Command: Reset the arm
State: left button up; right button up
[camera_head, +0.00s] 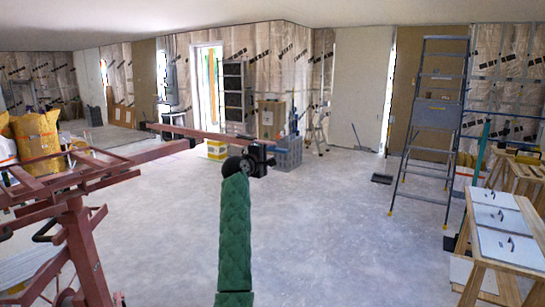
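My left gripper (266,158) is a small dark shape at the end of my green-sleeved arm, near the middle of the head view. The arm rises from the bottom edge. The fingers are too small and dark to tell open from shut. The red panel lift (76,228) stands at the left, with its frame tilted and no panel seen on it. A long thin red bar (190,131) runs from the upper left toward the gripper; I cannot tell whether they touch. My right gripper is not in view.
A grey stepladder (436,113) stands at the right. Wooden trestles with pale panels (497,217) fill the lower right. Yellow bags (37,136) are behind the lift. A grey crate (288,154) and a cardboard box (271,117) stand further back. The middle floor is clear.

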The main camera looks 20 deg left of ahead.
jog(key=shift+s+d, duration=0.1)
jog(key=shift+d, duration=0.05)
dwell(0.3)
